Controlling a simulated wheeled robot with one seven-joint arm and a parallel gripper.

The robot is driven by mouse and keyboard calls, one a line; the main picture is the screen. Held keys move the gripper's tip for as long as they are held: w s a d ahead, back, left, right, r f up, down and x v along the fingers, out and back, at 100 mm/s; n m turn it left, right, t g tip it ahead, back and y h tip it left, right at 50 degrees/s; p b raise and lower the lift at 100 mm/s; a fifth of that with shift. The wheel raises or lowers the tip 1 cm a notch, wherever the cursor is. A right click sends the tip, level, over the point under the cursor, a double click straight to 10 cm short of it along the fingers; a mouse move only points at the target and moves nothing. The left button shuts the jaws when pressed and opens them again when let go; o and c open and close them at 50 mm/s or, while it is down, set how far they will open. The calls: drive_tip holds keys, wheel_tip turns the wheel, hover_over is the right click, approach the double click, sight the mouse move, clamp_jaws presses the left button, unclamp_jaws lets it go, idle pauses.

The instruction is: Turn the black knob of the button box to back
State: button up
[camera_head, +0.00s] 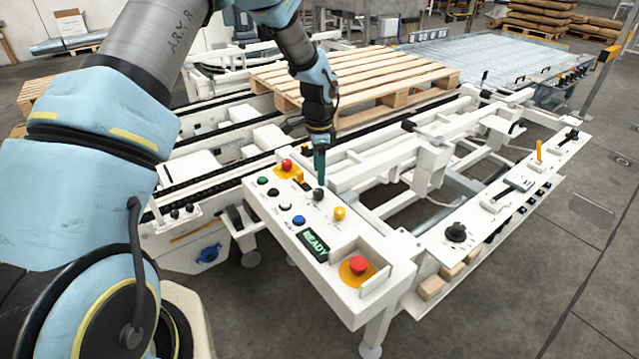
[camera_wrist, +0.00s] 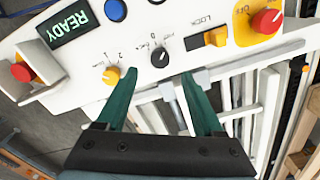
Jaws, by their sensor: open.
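The white button box (camera_head: 372,240) stands at the centre of the head view. Its black knob (camera_head: 319,194) is on the top panel, beside a yellow knob (camera_head: 340,213). In the wrist view the black knob (camera_wrist: 160,57) shows just beyond the fingertips, with small printed labels around it that are too small to read surely. My gripper (camera_head: 320,168) points down above the black knob. In the wrist view my gripper (camera_wrist: 159,74) is open and empty, its two green fingers spread to either side of the knob's line. I cannot tell the exact gap to the knob.
The box also carries a red stop button (camera_head: 358,265), a READY display (camera_head: 313,245), a blue button (camera_head: 299,220) and a yellow LOCK switch (camera_wrist: 216,37). A separate panel with another black knob (camera_head: 456,232) is at right. A wooden pallet (camera_head: 395,75) lies behind.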

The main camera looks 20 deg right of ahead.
sight(319, 191)
drive_tip(key=shift+f+p, duration=0.85)
drive_tip(key=shift+f, duration=2.35)
clamp_jaws()
